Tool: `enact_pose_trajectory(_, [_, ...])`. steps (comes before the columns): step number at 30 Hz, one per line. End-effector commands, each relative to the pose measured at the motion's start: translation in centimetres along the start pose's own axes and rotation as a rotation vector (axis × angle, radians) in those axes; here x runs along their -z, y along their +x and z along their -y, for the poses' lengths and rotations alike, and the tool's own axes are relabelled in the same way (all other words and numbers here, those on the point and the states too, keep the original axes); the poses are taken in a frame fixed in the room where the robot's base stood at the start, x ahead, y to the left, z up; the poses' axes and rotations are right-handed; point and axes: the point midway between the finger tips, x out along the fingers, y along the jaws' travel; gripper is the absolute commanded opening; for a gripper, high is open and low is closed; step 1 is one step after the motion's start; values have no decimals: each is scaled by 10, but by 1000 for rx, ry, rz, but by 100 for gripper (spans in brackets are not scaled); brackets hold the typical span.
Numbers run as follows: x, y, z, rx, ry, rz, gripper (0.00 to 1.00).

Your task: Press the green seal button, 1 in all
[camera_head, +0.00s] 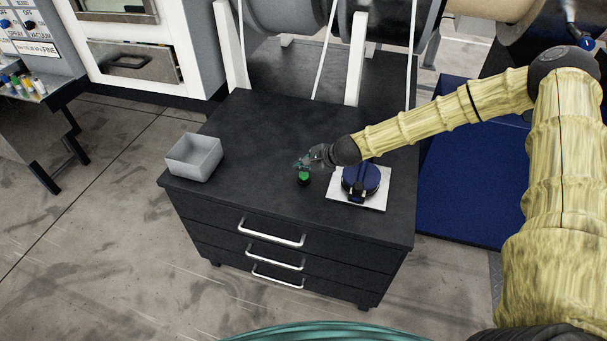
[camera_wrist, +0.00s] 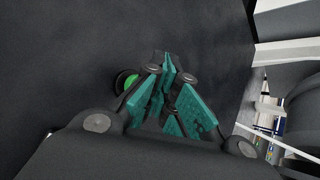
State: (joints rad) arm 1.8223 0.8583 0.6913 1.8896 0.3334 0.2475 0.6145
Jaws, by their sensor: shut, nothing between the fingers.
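The green seal button (camera_head: 303,177) sits on the dark cabinet top (camera_head: 265,130), near its front middle. It is a round green cap on a black base. In the wrist view the green button (camera_wrist: 130,82) shows left of the fingers, partly hidden by my gripper. My gripper (camera_head: 301,163) is shut and empty, close behind and above the button in the head view. In the wrist view my gripper (camera_wrist: 168,75) has its teal-padded fingers together. I cannot tell whether the fingers touch the button.
A blue round device (camera_head: 361,180) on a white plate (camera_head: 342,199) stands right of the button, under my forearm. A grey open box (camera_head: 194,157) stands at the cabinet's left edge. Large spools (camera_head: 375,45) are behind. The cabinet top between box and button is clear.

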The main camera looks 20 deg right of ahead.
Motion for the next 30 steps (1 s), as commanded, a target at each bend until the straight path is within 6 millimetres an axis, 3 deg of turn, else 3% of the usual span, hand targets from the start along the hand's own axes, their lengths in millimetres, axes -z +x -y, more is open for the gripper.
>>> enact_pose_trajectory(30, [4,6,-5,0,0,0,0])
